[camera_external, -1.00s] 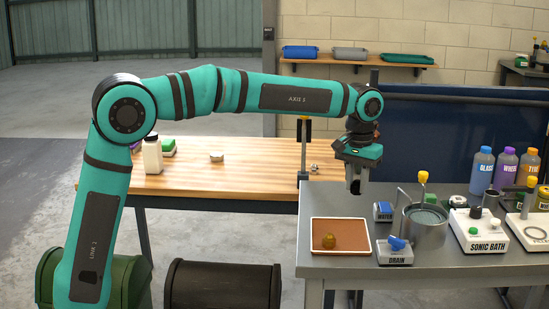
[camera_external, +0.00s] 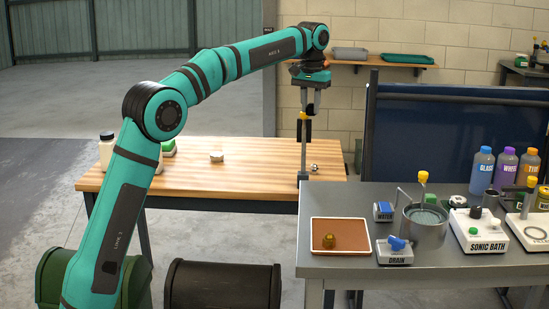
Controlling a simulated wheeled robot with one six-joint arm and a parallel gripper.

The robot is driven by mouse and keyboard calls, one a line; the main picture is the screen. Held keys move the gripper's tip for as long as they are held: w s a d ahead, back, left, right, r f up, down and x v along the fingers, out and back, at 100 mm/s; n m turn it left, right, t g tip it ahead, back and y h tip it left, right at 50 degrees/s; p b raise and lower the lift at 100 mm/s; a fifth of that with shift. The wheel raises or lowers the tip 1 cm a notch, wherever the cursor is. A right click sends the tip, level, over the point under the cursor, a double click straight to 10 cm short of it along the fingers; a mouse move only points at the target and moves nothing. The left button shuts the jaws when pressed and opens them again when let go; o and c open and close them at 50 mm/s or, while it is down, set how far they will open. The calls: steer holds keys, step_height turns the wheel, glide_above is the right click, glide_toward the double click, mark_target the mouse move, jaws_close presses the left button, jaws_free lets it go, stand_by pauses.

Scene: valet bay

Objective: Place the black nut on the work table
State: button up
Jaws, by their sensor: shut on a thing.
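My gripper (camera_external: 312,110) points down, high above the right end of the wooden work table (camera_external: 245,182), in line with the upright post in this view. It is shut on a small dark thing, taken as the black nut; its shape is hard to make out between the fingers. No other black nut shows clearly. A silver nut-like piece (camera_external: 216,156) sits mid-table, and a smaller metal piece (camera_external: 314,168) lies near the right end.
A post with a yellow band (camera_external: 303,150) stands at the table's right end, close to my gripper in the picture. White bottle (camera_external: 106,148) and green-topped block (camera_external: 168,148) are at left.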

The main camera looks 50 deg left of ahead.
steer(key=w+a, duration=0.2)
steer(key=a, duration=1)
steer(key=m, duration=0.2)
glide_above(286, 171)
step_height(286, 171, down, 10)
step_height(286, 171, down, 18)
steer(key=shift+f, duration=0.1)
steer(key=o, duration=1)
steer(key=shift+f, duration=0.1)
step_height(286, 171, up, 12)
steer(key=shift+r, duration=0.15)
